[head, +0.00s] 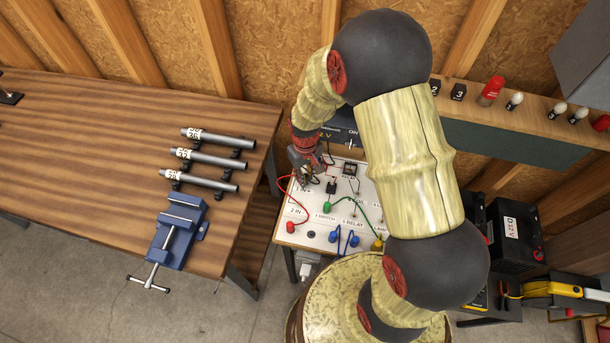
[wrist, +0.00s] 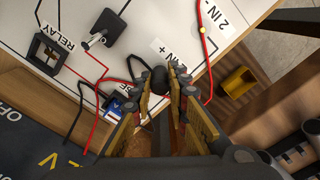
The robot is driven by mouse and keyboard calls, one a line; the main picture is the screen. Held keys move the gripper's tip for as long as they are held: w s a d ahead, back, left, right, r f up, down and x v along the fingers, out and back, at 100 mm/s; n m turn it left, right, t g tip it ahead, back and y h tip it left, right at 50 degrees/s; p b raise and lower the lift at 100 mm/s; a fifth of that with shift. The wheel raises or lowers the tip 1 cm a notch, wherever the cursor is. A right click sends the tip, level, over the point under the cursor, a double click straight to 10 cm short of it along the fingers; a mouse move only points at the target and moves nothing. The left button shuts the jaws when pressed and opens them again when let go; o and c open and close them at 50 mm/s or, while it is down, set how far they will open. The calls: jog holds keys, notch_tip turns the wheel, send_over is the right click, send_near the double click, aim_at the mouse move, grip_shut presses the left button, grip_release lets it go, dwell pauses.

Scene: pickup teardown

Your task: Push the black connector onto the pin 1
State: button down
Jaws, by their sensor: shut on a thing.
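My gripper (head: 308,174) is over the upper left corner of the white test board (head: 283,238). In the wrist view, the fingers (wrist: 160,84) are shut on a black connector (wrist: 159,76), a dark rounded piece between the fingertips. The connector is close to the board edge beside the "1 IN +" label (wrist: 174,54). Pin 1 itself is hidden behind the connector and fingers. I cannot tell whether the connector touches the pin. In the head view my gripper covers the connector.
A red lead (head: 279,212) ends at "2 IN -". Green and blue leads (head: 335,236) lie lower on the board. A toggle switch (wrist: 104,27) and a black relay socket (wrist: 47,52) stand nearby. A wooden bench (head: 90,150) with a blue vise (head: 178,232) is at left.

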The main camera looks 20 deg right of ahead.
jog(key=shift+f, duration=0.25)
jog(key=c, duration=1.7)
grip_release()
jog(key=shift+o, duration=0.2)
